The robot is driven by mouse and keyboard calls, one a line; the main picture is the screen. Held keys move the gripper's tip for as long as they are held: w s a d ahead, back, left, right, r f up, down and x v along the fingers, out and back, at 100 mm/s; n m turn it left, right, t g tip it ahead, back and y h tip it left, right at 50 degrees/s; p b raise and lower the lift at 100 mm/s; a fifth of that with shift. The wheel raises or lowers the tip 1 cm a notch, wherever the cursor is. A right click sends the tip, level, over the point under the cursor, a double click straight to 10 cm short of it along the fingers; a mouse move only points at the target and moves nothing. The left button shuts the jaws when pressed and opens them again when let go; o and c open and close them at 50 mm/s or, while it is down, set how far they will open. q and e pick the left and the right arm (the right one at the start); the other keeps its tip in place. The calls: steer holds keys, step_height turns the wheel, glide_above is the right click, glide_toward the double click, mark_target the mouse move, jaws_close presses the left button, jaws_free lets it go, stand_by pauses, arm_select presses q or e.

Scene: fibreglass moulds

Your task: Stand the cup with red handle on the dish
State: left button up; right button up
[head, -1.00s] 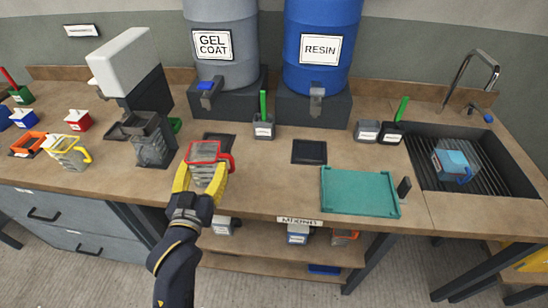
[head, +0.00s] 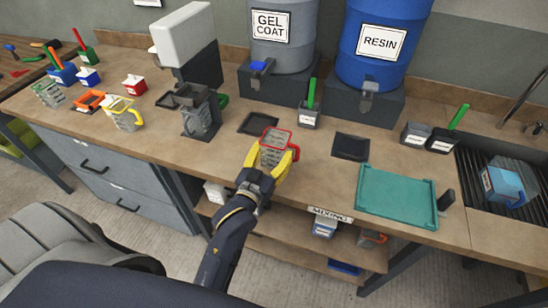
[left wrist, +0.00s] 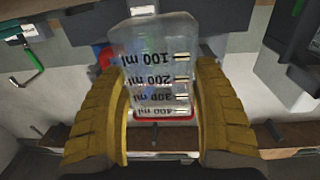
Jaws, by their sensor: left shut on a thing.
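The cup with red handle (head: 276,147) is a clear measuring cup with a red rim. My left gripper (head: 268,162) is shut on it and holds it over the front of the bench. In the left wrist view the cup (left wrist: 160,72) sits between the yellow fingers, its ml marks inverted and its red rim low. The handle is mostly hidden there. Two dark, flat square dishes lie on the bench: one (head: 258,123) just behind the cup, below the gel coat drum, and one (head: 351,147) to its right, below the resin drum. I cannot tell which is meant. My right gripper is not in view.
A teal tray (head: 396,197) lies right of the cup, before the sink (head: 480,205). A small grey pot (head: 309,116) with a green handle stands between the dishes. A black-and-white machine (head: 195,75) and a yellow-handled cup (head: 124,114) are at left.

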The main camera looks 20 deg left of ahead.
arm_select(q)
steer(key=shift+f, duration=0.95)
steer(key=shift+f, duration=0.15)
steer(key=o, duration=1.3)
